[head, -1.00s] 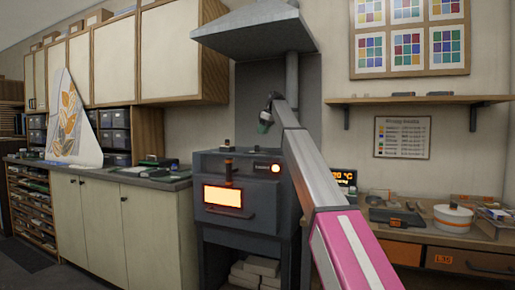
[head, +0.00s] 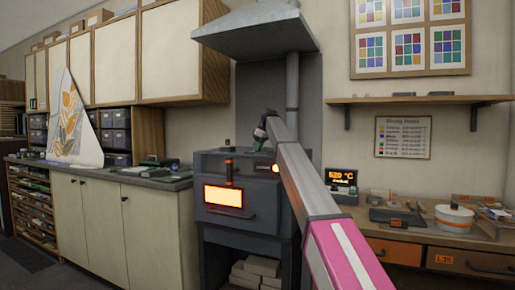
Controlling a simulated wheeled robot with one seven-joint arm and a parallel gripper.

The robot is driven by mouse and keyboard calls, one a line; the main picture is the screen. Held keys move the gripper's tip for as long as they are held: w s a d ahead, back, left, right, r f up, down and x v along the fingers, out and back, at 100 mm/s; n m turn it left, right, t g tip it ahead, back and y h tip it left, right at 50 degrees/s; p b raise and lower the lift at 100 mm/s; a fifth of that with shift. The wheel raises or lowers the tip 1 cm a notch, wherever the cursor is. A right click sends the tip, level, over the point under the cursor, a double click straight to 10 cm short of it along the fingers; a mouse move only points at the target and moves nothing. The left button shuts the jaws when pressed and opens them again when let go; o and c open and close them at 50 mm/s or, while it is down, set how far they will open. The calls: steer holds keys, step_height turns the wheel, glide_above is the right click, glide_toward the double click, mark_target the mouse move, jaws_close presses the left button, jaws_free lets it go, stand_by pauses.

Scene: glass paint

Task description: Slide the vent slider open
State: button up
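The grey kiln (head: 210,222) stands under the hood, with a glowing orange window (head: 224,196) in its front. A dark upright piece with an orange part (head: 229,172) stands out above the window, and a small dark knob-like piece (head: 228,143) is on the kiln's top. I cannot tell for sure which of these is the vent slider. My gripper (head: 258,144) is small and dark, at the kiln's upper right near its top edge. My arm hides part of the kiln's right side. Whether the fingers are open or touch anything is too small to tell.
A metal hood (head: 254,33) with a pipe hangs above the kiln. A counter (head: 136,176) with tools is on the left. A workbench (head: 440,240) on the right holds a temperature display (head: 341,180) and a white round pot (head: 454,217). Bricks (head: 262,266) lie beneath the kiln.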

jaws_close()
steer(key=s+d, duration=0.1)
steer(key=d, duration=0.1)
steer(key=s+d, duration=0.1)
steer(key=d, duration=0.4)
steer(key=shift+s+d, duration=0.4)
steer(key=o, duration=0.7)
jaws_free()
steer(key=shift+d, duration=0.15)
steer(key=shift+o, duration=0.2)
steer(key=shift+r, duration=0.1)
steer(key=v, duration=1)
steer(key=shift+r, duration=0.3)
